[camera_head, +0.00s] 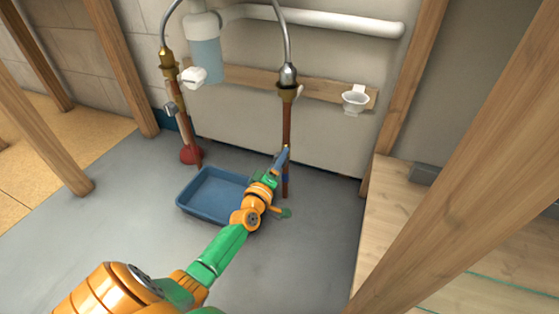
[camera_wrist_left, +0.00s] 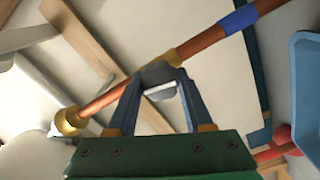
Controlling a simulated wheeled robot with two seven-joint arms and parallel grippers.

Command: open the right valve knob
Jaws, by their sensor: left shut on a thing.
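The right copper pipe (camera_head: 286,122) runs down the wall from a brass fitting and a braided hose. My left gripper (camera_head: 283,156) is at its lower part, where the gripper hides most of the right valve. In the left wrist view the pipe crosses slantwise behind my left gripper (camera_wrist_left: 158,92). The right valve knob (camera_wrist_left: 161,91), pale and grey, sits between the two fingertips, and the gripper is shut on it. How far the knob is turned cannot be told. My right gripper is not in view.
A blue tray (camera_head: 196,203) lies on the floor left of my arm. Wooden posts stand at both sides.

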